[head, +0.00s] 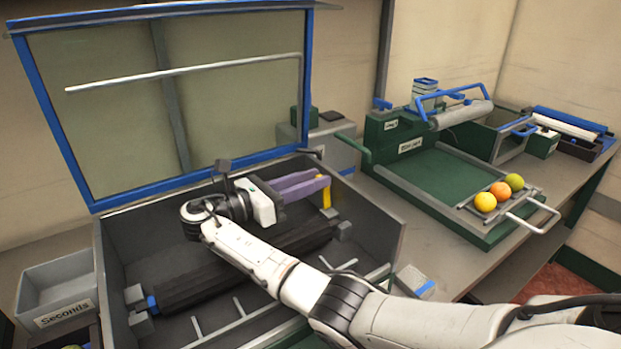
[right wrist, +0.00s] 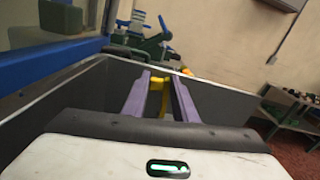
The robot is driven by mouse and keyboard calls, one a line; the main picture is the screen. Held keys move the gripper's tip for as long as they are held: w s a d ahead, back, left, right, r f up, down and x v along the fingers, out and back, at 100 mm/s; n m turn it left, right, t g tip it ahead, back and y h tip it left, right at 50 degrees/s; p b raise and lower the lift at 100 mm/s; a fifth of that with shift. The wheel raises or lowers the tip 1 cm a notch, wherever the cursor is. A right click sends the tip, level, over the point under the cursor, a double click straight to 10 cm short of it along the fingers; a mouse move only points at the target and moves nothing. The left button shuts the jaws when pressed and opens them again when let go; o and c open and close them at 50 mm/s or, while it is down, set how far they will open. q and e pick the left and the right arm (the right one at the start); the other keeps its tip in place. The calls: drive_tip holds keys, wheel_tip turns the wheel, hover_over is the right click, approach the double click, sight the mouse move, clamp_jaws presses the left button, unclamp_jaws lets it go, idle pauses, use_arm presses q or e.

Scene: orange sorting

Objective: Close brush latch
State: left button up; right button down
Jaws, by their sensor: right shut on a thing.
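A long black brush roller (head: 255,262) lies across the inside of a dark open box (head: 385,245), between grey end blocks. A small blue piece (head: 152,302) is at its near left end. A yellow latch piece (head: 326,197) stands by the far right end block (head: 342,229). My right gripper (head: 322,183), with purple fingers, reaches over the box and is shut on the yellow latch piece. In the right wrist view this yellow piece (right wrist: 157,84) shows between the fingers, partly hidden by them. My left gripper is not in view.
The box's blue-framed lid (head: 110,110) stands raised behind my arm. A grey tray labelled "Seconds" (head: 62,290) is at left. At right, a green sorting machine (head: 440,180) has a small rack with several round fruits (head: 501,191).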

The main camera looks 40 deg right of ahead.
drive_tip(key=shift+s+a+r+m+p, duration=0.1)
drive_tip(key=shift+s+r+m+p, duration=0.4)
drive_tip(key=shift+m+p, duration=0.7)
drive_tip(key=shift+s+m+p, duration=0.35)
drive_tip(key=shift+m+p, duration=0.25)
drive_tip(key=shift+s+a+f+m, duration=0.1)
drive_tip(key=shift+s+m, duration=0.75)
drive_tip(key=shift+m, duration=0.65)
drive_tip(key=c, duration=1.6)
unclamp_jaws()
drive_tip(key=shift+c, duration=0.2)
drive_tip(key=shift+o, duration=0.3)
drive_tip(key=shift+f, duration=0.1)
drive_tip(key=shift+a+f, duration=0.1)
